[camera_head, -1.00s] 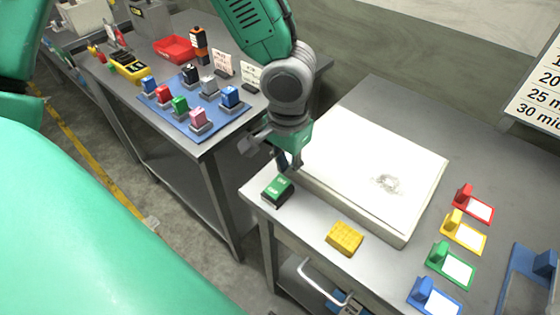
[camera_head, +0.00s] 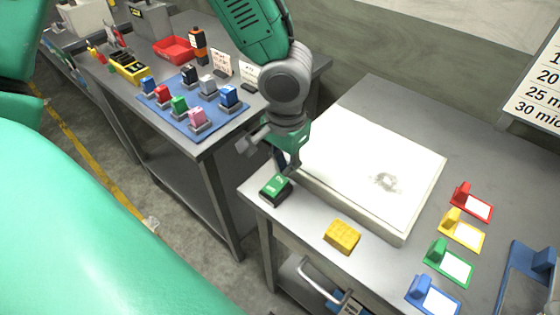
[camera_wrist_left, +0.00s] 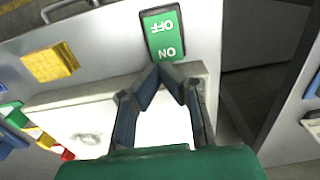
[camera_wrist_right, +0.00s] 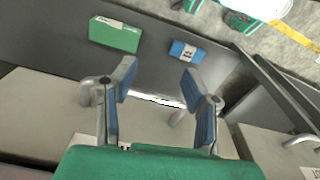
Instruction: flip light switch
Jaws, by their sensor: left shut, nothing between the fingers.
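The light switch is a green rocker (camera_head: 276,187) in a dark housing, at the front left corner of the right-hand table, beside a white light panel (camera_head: 378,180). In the left wrist view the switch (camera_wrist_left: 163,36) shows the words OFF and ON, with ON on the side nearer my fingers. My left gripper (camera_head: 289,170) is shut and empty, with its tips just above and beside the ON end. In the left wrist view the tips (camera_wrist_left: 162,68) meet close to that end; contact cannot be told. My right gripper (camera_wrist_right: 157,75) shows only in its wrist view, open and empty.
A yellow block (camera_head: 342,236) lies at the table's front edge, right of the switch. Several coloured stands (camera_head: 450,262) line the table's right part. A blue mat (camera_head: 190,115) with coloured blocks lies on the left table. A green box (camera_wrist_right: 115,34) shows below my right gripper.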

